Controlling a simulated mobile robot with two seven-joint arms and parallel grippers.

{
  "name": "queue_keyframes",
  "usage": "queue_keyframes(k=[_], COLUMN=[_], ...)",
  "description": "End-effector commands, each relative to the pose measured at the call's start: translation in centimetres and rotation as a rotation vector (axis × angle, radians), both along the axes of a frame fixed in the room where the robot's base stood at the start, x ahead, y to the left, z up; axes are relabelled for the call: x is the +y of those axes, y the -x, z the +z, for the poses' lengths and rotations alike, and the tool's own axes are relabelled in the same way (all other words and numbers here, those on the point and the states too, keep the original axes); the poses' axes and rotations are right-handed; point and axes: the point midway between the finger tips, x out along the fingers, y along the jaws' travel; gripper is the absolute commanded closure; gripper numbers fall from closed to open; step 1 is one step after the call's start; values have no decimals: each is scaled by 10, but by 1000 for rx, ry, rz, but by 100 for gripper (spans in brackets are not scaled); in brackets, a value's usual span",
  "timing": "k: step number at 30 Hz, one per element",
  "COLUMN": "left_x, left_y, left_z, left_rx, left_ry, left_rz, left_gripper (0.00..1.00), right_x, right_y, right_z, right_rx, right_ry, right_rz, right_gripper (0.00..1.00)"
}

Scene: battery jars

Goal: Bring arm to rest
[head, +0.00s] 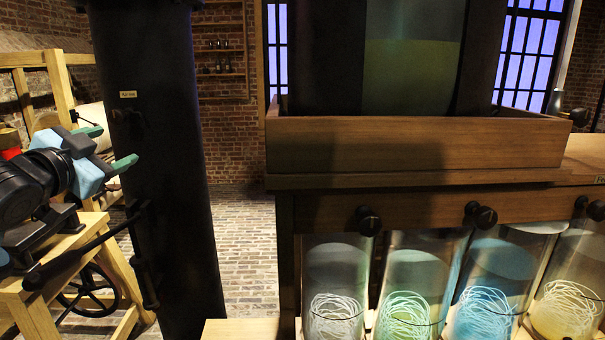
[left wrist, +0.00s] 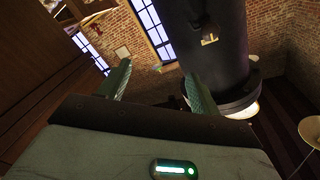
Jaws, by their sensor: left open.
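My left gripper (head: 108,148) is at the left of the head view, with its green fingertips spread apart and nothing between them. It is in front of or beside the dark column (head: 165,190); the gap between them cannot be judged. In the left wrist view the two green fingers (left wrist: 158,85) stand apart and empty. A dark cylinder (left wrist: 225,50) rises behind the right finger. My right gripper is not in view.
A wooden bench (head: 410,150) with black knobs fills the right. Several glass jars (head: 408,285) with coiled strands stand below it. A wooden frame with a wheel (head: 90,290) is at the lower left. Brick floor (head: 240,240) shows clear between column and bench.

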Motion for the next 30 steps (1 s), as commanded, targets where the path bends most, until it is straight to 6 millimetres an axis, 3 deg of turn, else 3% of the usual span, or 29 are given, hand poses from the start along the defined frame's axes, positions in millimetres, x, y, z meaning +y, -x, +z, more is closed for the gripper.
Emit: queue_keyframes(k=[6, 15, 23, 26, 30], left_x=[-60, -128, -111, -105, -96], left_y=[-11, -15, -26, -26, -17], left_z=[-9, -14, -103, -144, -216], left_rx=[-3, -1, 91, 133, 207], left_ry=[114, 242, 255, 260, 264], left_rz=[-128, -270, -209, -186, -148], left_gripper=[36, 36, 36, 36, 36], right_x=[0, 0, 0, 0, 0], right_y=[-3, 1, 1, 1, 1], right_z=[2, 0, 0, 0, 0], right_rx=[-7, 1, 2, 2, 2], right_ry=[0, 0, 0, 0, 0], right_rz=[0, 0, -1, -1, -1], right_gripper=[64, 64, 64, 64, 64])
